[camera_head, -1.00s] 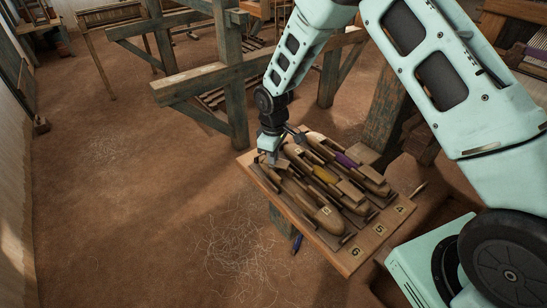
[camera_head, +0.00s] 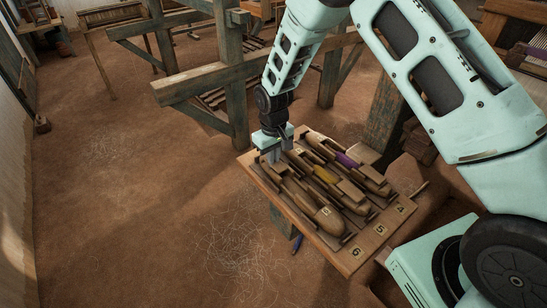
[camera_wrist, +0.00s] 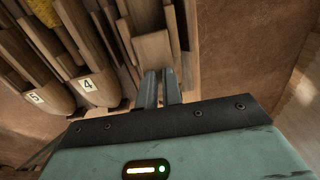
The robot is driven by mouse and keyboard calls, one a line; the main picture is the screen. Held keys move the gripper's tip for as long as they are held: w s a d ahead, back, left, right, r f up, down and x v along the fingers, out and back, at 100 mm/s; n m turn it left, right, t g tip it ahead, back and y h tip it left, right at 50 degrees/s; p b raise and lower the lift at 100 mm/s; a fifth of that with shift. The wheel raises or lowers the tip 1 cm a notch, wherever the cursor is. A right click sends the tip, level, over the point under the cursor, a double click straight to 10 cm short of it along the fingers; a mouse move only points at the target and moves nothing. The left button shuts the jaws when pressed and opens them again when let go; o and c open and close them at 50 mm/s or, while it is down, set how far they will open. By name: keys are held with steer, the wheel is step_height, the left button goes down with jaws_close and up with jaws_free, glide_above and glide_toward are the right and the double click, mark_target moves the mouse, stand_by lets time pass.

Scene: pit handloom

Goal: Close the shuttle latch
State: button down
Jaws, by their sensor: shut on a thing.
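A wooden board (camera_head: 345,259) holds several long wooden shuttles side by side. The nearest shuttle (camera_head: 327,219) has a number on its rounded tip. My gripper (camera_head: 272,158) points down at the far left end of this shuttle. In the wrist view my gripper (camera_wrist: 160,84) has its two fingers close together at the edge of a tan wooden piece (camera_wrist: 152,49), which looks like the shuttle latch. The fingers are shut on it; the exact contact is hard to see. Its angle against the shuttle cannot be told.
Other shuttles carry yellow thread (camera_head: 325,174) and purple thread (camera_head: 346,160). Loom timbers (camera_head: 236,108) stand close behind the board. The earthen floor at left is open, with loose threads (camera_head: 243,247).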

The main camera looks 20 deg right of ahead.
stand_by(0.3)
steer(key=c, duration=1.8)
jaws_free()
step_height(320, 180, up, 18)
steer(key=shift+f+b, duration=0.25)
steer(key=shift+b, duration=0.1)
